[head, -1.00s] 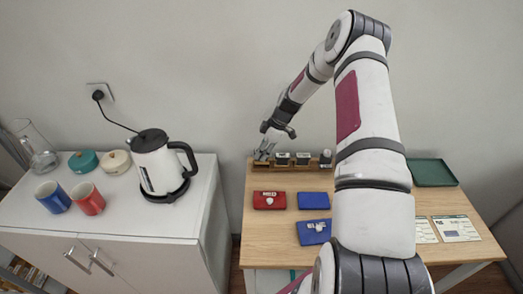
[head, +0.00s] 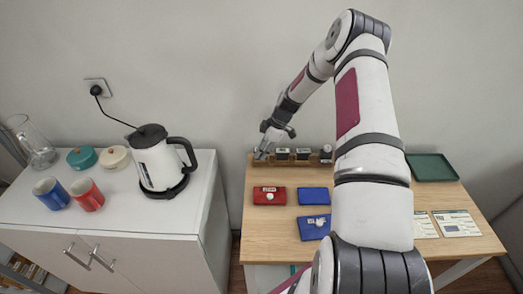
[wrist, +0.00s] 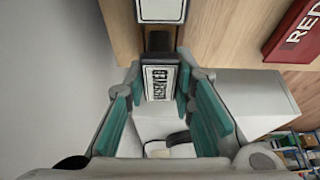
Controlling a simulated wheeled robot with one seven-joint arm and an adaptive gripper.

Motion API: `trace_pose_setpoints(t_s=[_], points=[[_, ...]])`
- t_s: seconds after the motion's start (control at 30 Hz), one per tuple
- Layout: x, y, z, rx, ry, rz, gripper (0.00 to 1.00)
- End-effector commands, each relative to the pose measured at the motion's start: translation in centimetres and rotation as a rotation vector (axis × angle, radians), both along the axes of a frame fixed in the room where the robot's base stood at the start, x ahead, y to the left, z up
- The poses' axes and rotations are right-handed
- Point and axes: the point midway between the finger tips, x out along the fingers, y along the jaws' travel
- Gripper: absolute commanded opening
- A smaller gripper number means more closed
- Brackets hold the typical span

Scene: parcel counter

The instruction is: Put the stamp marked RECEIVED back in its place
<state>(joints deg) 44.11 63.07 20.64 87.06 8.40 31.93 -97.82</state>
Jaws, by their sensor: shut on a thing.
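My gripper (head: 261,154) is at the left end of the wooden stamp rack (head: 313,165) on the desk. In the wrist view, my gripper (wrist: 163,98) is shut on a dark stamp with a white label (wrist: 159,83), whose lettering looks like RECEIVED. The held stamp is at the rack's left end; I cannot tell whether its foot touches the rack. Other stamps stand in the rack to its right: one (head: 282,154), another (head: 303,154) and one with a rounder top (head: 326,153). A neighbouring stamp's label (wrist: 161,9) shows at the wrist view's top edge.
A red ink pad (head: 269,196), a blue pad (head: 314,197) and another blue pad (head: 313,229) lie in front of the rack. A green tray (head: 432,168) and printed papers (head: 456,223) are at the right. A kettle (head: 155,160) stands on the white cabinet at left.

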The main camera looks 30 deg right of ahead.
Motion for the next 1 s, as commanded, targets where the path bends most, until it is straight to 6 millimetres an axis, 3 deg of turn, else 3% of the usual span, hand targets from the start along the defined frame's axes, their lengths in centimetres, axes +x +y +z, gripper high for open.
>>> trace_pose_setpoints(t_s=[0.1,0.13,0.17,0.57,1.0], points=[[0.0,0.0,0.0,0.000,0.000,0.000,0.00],[0.0,0.0,0.0,0.000,0.000,0.000,0.30],[0.0,0.0,0.0,0.000,0.000,0.000,0.35],[0.0,-0.1,0.3,-0.001,-0.001,0.000,0.35],[-0.7,-1.1,3.1,-0.001,-0.001,0.000,0.35]])
